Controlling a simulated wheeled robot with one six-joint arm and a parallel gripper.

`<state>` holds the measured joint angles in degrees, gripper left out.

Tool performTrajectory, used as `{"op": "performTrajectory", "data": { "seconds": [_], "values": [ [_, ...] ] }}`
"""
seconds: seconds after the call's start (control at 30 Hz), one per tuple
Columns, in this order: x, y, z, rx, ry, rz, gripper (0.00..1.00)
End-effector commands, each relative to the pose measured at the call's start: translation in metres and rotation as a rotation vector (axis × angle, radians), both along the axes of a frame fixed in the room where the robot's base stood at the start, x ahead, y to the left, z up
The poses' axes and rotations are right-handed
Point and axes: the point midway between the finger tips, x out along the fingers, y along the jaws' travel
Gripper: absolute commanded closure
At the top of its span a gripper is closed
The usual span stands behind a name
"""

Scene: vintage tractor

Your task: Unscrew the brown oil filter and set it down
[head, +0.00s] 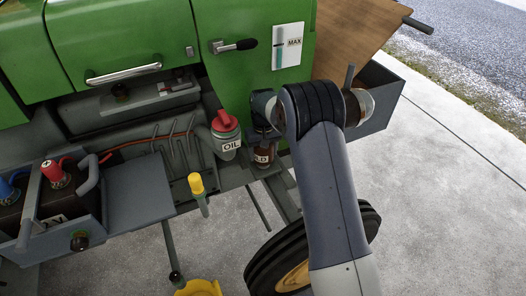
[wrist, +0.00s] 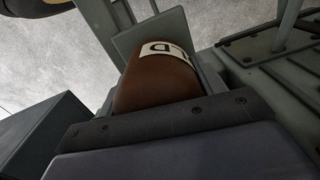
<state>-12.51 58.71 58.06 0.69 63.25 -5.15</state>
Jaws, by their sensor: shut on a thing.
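The brown oil filter (head: 264,156) is a small cylinder with a pale label, partly readable as "LD", in the middle of the head view. It stands about upright below the tractor's green side, beside the oil can. My gripper (head: 265,136) comes over it from above and is shut on it. In the wrist view the filter (wrist: 158,78) fills the space just beyond the dark gripper body (wrist: 165,125). The filter's top end and its threads are hidden, so I cannot tell whether it is still attached.
A yellow-topped stick (head: 197,188) and a grey tray with battery (head: 60,205) are further left. A tyre (head: 275,262) is below, and a grey box (head: 385,97) is at right.

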Motion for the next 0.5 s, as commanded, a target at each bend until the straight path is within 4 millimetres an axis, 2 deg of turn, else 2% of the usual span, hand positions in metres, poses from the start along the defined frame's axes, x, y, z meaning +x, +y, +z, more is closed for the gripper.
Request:
{"op": "performTrajectory", "data": {
  "seconds": [0.3, 0.5],
  "values": [
    [0.0, 0.0001, 0.0, 0.0, 0.001, 0.025, 0.48],
    [-0.0002, 0.0003, 0.0001, 0.0, 0.0, 0.145, 0.48]
  ]
}}
